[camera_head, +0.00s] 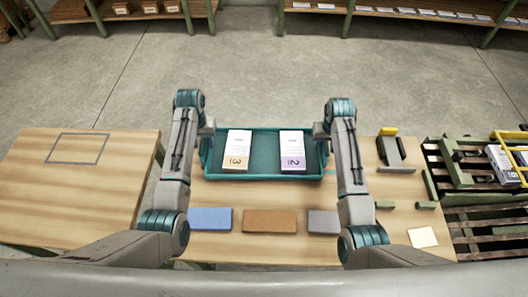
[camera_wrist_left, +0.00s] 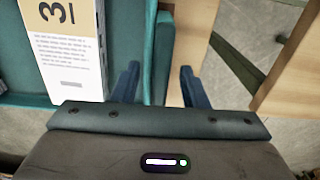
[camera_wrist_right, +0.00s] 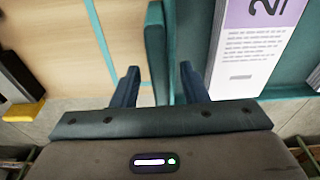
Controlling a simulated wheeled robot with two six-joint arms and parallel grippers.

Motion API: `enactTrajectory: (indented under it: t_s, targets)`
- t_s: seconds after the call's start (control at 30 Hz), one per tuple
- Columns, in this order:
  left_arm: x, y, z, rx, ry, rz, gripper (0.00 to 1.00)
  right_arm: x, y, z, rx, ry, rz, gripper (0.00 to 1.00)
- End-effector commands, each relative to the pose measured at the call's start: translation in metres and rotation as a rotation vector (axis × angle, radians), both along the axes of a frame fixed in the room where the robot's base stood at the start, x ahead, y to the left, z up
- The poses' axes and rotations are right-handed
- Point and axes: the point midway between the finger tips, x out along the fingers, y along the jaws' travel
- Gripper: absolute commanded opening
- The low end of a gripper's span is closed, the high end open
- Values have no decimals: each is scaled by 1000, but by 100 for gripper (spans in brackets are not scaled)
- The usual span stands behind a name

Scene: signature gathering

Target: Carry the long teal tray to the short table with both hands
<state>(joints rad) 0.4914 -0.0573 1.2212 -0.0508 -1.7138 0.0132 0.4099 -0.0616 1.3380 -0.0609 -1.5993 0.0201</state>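The long teal tray (camera_head: 264,160) lies at the far edge of the middle table, holding a box marked 3 (camera_head: 237,150) and a box marked 2 (camera_head: 292,150). My left gripper (camera_head: 207,129) is at the tray's left end. In the left wrist view its open fingers (camera_wrist_left: 159,88) stand on either side of the tray's end wall (camera_wrist_left: 160,55). My right gripper (camera_head: 321,130) is at the right end. In the right wrist view its open fingers (camera_wrist_right: 159,87) also straddle the end wall (camera_wrist_right: 155,50). Neither gripper visibly pinches the wall.
A separate wooden table (camera_head: 70,190) with a grey rectangle outline (camera_head: 77,148) stands left, across a floor gap. Blue (camera_head: 210,218), brown (camera_head: 270,221) and grey (camera_head: 323,221) blocks lie nearer me. A pallet (camera_head: 470,190) stands right. Open floor lies beyond the tables.

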Motion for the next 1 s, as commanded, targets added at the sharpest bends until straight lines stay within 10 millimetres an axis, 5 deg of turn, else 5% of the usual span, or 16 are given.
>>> enactTrajectory:
  t_s: [0.47,0.7,1.0]
  targets:
    - [0,0,-15,0,-1,0,40,2,0,-15,0,-1,0,40]
    - [0,0,-15,0,-1,0,0,2,0,-15,0,-1,0,0]
    - [0,0,-15,0,-1,0,0,2,0,-15,0,-1,0,0]
